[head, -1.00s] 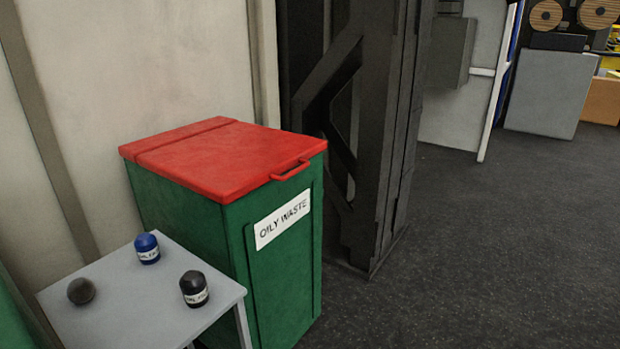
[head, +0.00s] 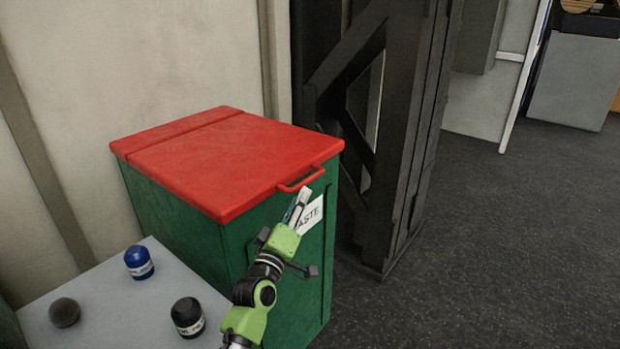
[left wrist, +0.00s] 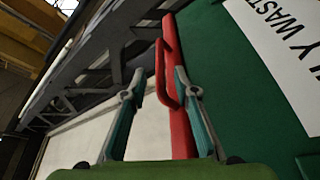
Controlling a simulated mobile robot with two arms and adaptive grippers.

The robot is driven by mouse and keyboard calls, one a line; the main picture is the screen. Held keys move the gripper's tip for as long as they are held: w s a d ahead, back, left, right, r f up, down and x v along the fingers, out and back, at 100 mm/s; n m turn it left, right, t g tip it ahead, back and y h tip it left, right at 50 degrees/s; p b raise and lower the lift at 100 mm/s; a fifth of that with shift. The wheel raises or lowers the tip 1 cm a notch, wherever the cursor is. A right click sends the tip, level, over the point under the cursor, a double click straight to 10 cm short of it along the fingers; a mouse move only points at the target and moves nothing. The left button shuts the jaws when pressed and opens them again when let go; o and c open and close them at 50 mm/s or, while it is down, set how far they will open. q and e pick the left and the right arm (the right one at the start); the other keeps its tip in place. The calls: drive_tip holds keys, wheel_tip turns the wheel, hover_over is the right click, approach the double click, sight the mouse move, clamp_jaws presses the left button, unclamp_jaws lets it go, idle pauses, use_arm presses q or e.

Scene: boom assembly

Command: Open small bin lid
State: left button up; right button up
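The green bin (head: 200,235) stands against the wall with its red lid (head: 210,160) lying flat and closed. A red loop handle (head: 303,181) sticks out from the lid's front edge. My left gripper (head: 300,200) is at the bin's front, just below the handle in the head view. In the left wrist view its two fingers (left wrist: 159,82) are spread apart, with the red handle (left wrist: 164,88) showing in the gap between them. I see no clear contact. The gripper covers part of the white OILY WASTE label (head: 311,215). My right gripper is not in view.
A grey table (head: 95,300) beside the bin carries a blue-capped container (head: 139,262), a black-capped container (head: 187,317) and a dark ball (head: 64,312). A black steel column (head: 405,150) stands right of the bin. The floor (head: 500,250) at right is clear.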

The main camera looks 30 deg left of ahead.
sight(310, 177)
use_arm(q)
drive_tip(key=x, duration=0.8)
drive_tip(key=shift+w+p, duration=0.15)
drive_tip(key=shift+p, duration=0.15)
clamp_jaws()
